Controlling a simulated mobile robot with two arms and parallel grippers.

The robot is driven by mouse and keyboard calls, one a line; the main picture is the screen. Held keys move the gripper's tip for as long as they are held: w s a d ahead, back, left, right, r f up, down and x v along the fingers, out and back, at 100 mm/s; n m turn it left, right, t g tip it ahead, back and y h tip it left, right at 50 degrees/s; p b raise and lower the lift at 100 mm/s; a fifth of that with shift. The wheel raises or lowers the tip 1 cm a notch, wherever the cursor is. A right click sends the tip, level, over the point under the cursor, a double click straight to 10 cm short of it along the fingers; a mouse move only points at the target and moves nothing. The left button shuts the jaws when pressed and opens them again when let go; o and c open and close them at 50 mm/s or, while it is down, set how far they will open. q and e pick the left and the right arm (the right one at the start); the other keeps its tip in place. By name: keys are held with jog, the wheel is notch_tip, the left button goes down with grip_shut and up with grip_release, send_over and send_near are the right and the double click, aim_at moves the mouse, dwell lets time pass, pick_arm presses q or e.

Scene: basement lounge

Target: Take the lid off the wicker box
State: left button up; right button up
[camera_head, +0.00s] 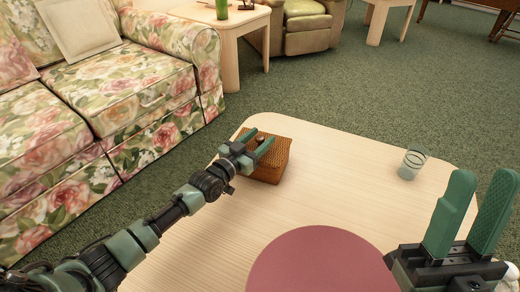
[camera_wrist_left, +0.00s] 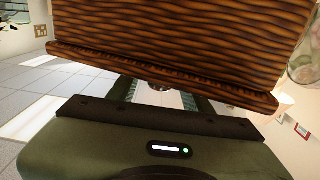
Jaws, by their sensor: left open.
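The brown wicker box (camera_head: 272,172) stands on the pale wooden table, near its far-left corner. Its lid (camera_head: 281,145) is on it, and the lid's rim (camera_wrist_left: 160,77) and woven side (camera_wrist_left: 180,35) fill the upper left wrist view. My left gripper (camera_head: 260,137) is open at the top of the box, with its two fingers over the lid. A small dark knob (camera_wrist_left: 160,86) shows between these fingers; I cannot tell whether they touch it. My right gripper (camera_head: 485,176) is open and empty, above the table's right side.
A drinking glass (camera_head: 412,162) stands on the table (camera_head: 340,160) to the right of the box. A round mauve mat (camera_head: 320,265) lies at the near edge. The table between box and glass is clear. A floral sofa (camera_head: 130,90) stands at the left.

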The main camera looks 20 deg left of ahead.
pick_arm(q)
jog(key=shift+w+d, duration=0.1)
jog(key=shift+w, duration=0.05)
jog(key=shift+c, duration=0.3)
grip_shut()
jog(key=shift+r, duration=0.1)
